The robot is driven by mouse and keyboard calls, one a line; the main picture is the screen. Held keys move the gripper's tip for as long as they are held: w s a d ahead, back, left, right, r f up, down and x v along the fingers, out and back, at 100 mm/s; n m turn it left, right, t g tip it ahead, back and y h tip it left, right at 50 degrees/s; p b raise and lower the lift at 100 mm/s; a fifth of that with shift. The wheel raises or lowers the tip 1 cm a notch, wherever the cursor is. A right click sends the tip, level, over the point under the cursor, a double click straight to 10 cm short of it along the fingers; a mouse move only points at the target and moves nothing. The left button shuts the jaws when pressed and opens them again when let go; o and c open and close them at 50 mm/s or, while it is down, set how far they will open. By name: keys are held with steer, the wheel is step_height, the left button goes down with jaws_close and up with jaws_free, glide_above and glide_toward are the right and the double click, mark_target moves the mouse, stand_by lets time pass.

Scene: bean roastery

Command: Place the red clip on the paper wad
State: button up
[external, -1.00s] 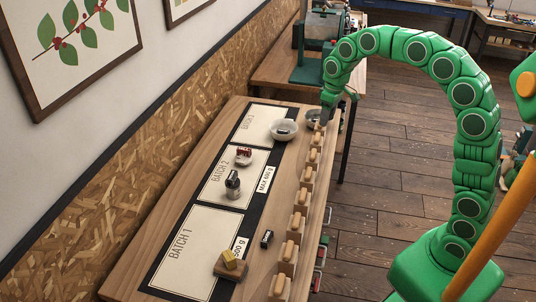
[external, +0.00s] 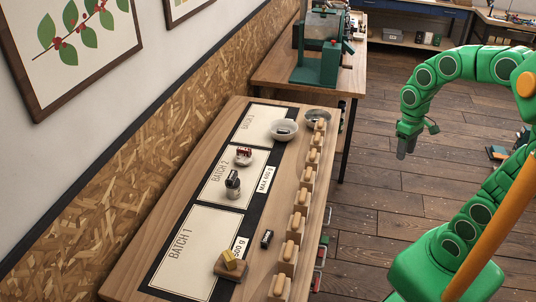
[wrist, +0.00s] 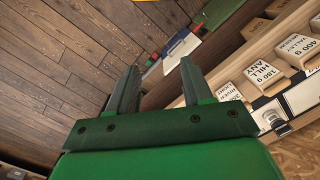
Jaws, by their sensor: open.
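A small red item (external: 243,151), which looks like the red clip, rests on a whitish lump (external: 244,161) that looks like the paper wad. Both are in the BATCH 2 area of the mat, too small to make out exactly. My gripper (external: 405,155) is away from the table, to its right over the floor, pointing down. In the wrist view my gripper (wrist: 160,72) has its two fingers apart with nothing held between them. The clip and wad cannot be made out there.
Floor (external: 370,210) is clear between table and arm.

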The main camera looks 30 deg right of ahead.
steer(key=s+d+f, duration=0.1)
steer(key=s+f, duration=0.1)
steer(key=s, duration=0.4)
steer(key=s+d+f+m, duration=0.1)
steer(key=s+d, duration=0.1)
steer(key=s, duration=0.4)
steer(key=shift+f+m+g, duration=0.3)
steer(key=shift+f+g, duration=0.05)
steer(key=shift+g, duration=0.05)
stand_by(0.3)
